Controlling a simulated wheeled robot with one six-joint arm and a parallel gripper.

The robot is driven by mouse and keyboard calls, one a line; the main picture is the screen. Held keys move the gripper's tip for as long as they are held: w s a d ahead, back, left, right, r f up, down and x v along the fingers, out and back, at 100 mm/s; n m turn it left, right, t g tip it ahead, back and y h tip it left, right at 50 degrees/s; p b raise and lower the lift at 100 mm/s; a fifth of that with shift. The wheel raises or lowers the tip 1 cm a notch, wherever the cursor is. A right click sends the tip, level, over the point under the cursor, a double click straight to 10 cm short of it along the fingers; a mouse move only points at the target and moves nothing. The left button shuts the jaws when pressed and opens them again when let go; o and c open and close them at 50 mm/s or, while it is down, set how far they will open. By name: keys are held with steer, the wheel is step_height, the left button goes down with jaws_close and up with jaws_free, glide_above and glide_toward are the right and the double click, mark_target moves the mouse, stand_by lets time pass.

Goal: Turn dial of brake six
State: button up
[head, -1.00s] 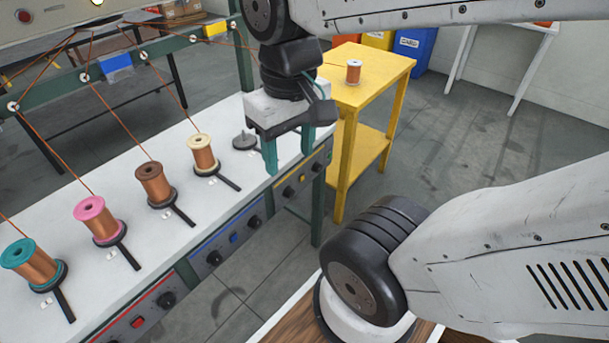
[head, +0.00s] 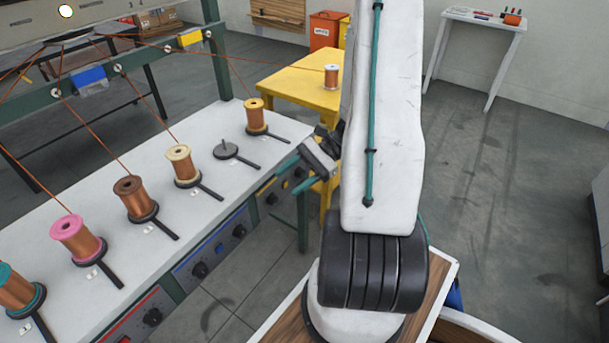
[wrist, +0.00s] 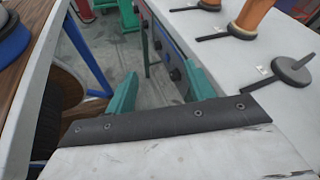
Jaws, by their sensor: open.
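The brake dials are black knobs on the bench's front panel. Two sit on the blue section, a left knob (head: 200,270) and a right knob (head: 239,231). Others sit on the yellow section, one knob (head: 271,199) left of my fingers and another (head: 299,172) near them. A further knob (head: 152,317) is on the red section. No brake number is legible. My gripper (head: 298,176) is beside the yellow section, its teal fingers apart and empty. In the wrist view my gripper (wrist: 162,90) is open, with panel knobs (wrist: 174,73) beyond the fingers.
Several copper bobbins, including a pink one (head: 78,240) and a yellow one (head: 256,116), stand on the white bench. One brake disc (head: 226,150) is empty. A yellow table (head: 290,85) with a small bobbin (head: 331,77) stands behind. Grey floor is open at right.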

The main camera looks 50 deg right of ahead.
steer(key=d+f+m+t+h, duration=0.4)
steer(key=d+f+m+t, duration=0.6)
steer(key=f, duration=0.3)
steer(key=m+t+h, duration=0.3)
steer(key=m+h, duration=0.2)
steer(key=h, duration=0.2)
glide_toward(303, 174)
steer(key=w, duration=0.6)
steer(key=w+a, duration=0.1)
steer(key=shift+w+f, duration=0.15)
steer(key=shift+w, duration=0.25)
steer(key=shift+w+a, duration=0.1)
steer(key=shift+w, duration=0.4)
steer(key=shift+c, duration=0.2)
steer(key=c, duration=0.9)
